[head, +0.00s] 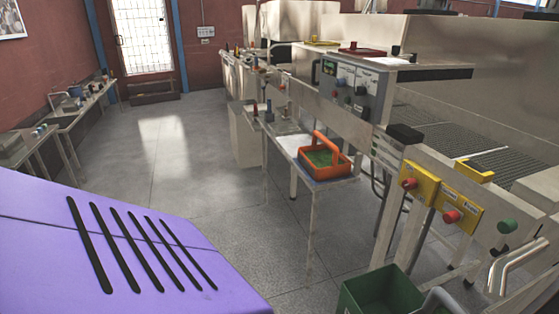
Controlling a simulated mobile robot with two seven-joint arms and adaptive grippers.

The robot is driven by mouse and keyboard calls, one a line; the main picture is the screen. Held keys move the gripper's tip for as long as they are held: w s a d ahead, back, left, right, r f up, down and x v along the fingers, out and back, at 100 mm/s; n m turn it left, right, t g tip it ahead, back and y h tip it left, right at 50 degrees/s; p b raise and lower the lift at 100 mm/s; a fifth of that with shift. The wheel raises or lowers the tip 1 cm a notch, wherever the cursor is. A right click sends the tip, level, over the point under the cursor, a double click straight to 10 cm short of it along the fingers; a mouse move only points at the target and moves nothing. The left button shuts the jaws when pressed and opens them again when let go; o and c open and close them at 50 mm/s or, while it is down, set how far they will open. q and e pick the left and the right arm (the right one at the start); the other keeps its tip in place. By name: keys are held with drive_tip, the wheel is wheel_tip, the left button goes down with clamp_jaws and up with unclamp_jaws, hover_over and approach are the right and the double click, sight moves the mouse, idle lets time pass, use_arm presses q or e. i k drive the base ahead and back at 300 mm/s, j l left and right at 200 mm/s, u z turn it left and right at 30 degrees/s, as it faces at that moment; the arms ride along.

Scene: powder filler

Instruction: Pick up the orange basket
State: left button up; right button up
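The orange basket (343,166) stands upright on a small side table (317,192) beside the machine line, in the middle of the head view. Its orange handle arches over it, and green contents (319,158) show inside. Neither of my grippers is in view, and nothing is seen touching the basket.
A control panel (350,87) and yellow button boxes (457,205) stick out from the machine at right. A green bin (381,291) stands at the bottom right. A purple surface (120,255) fills the lower left. The grey floor (190,150) left of the table is clear.

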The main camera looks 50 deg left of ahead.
sight(323, 162)
drive_tip(key=u, duration=1.45)
drive_tip(key=i+j, duration=0.3)
drive_tip(key=i+u, duration=0.05)
drive_tip(key=i, duration=0.05)
